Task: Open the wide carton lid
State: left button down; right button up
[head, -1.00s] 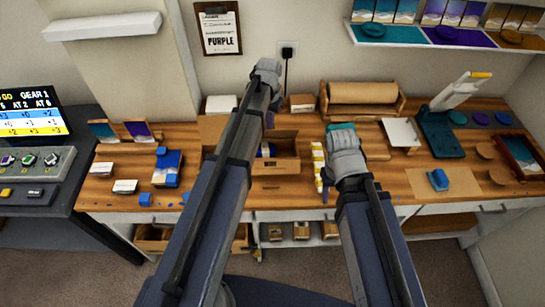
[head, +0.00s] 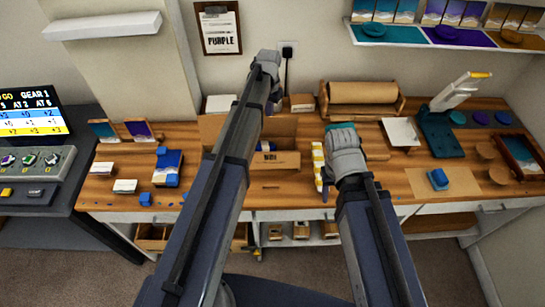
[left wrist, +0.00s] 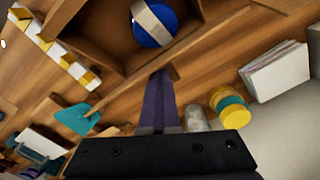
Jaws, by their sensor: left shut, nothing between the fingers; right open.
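The wide carton (head: 275,160) is a brown labelled box near the middle of the bench, partly hidden behind my left arm. Its top is open, and a brown lid panel (head: 211,128) shows left of my arm. In the left wrist view the carton's inside (left wrist: 100,25) is visible, with a blue roll with a pale band (left wrist: 153,22) in it. My left gripper (head: 273,106), with purple fingers, is shut and empty above the carton's back side; its fingers (left wrist: 157,98) point at the carton's edge. My right gripper (head: 341,127), with teal fingertips, is open, right of the carton.
A yellow-and-white strip (head: 318,165) lies between the carton and my right gripper. A paper roll holder (head: 362,97) stands behind. A blue item (head: 437,179) and a press-like tool (head: 440,135) are to the right. Small white cards (head: 124,186) lie left.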

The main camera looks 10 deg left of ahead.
pick_arm(q)
jog(key=shift+w, duration=0.3)
jog(key=shift+w+a+f, duration=0.15)
jog(key=shift+w, duration=0.35)
jog(key=shift+w+a+f, duration=0.1)
jog(key=shift+w+a, duration=0.05)
jog(key=shift+w, duration=0.3)
jog(key=shift+b, duration=0.3)
jog(key=shift+w+a+f+b, duration=0.2)
jog(key=shift+w+f, duration=0.05)
jog(key=shift+w, duration=0.25)
jog(key=shift+w+a+f+b, duration=0.15)
jog(key=shift+w+f+b, duration=0.05)
jog(key=shift+w, duration=0.3)
notch_tip(320, 180, up, 9)
jog(key=p, duration=0.9)
